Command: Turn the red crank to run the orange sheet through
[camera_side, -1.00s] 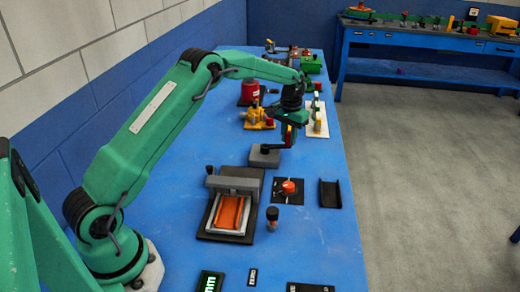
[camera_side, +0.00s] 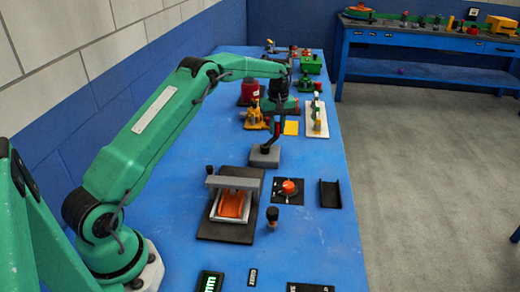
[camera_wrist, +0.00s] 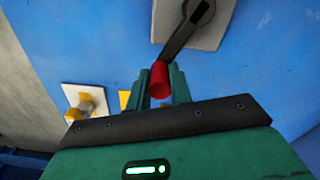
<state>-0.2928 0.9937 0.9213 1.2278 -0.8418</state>
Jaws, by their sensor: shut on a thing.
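My gripper (camera_wrist: 163,87) is shut on the red crank handle (camera_wrist: 159,78), which sits between its two green fingers in the wrist view. A dark crank arm (camera_wrist: 186,29) runs from the handle to a grey block. In the side view my gripper (camera_side: 276,118) is above and just beyond that grey block (camera_side: 265,156); the red handle is hard to make out there. An orange sheet-like piece (camera_side: 232,204) lies in a pale frame under a grey bridge on a dark plate. I cannot tell whether it is the task's sheet.
A round orange part (camera_side: 289,187) sits on a black plate right of the frame. A black channel (camera_side: 330,194) lies further right. A yellow square (camera_side: 291,128), a yellow device (camera_side: 254,117) and a white board (camera_side: 316,119) stand close around my gripper.

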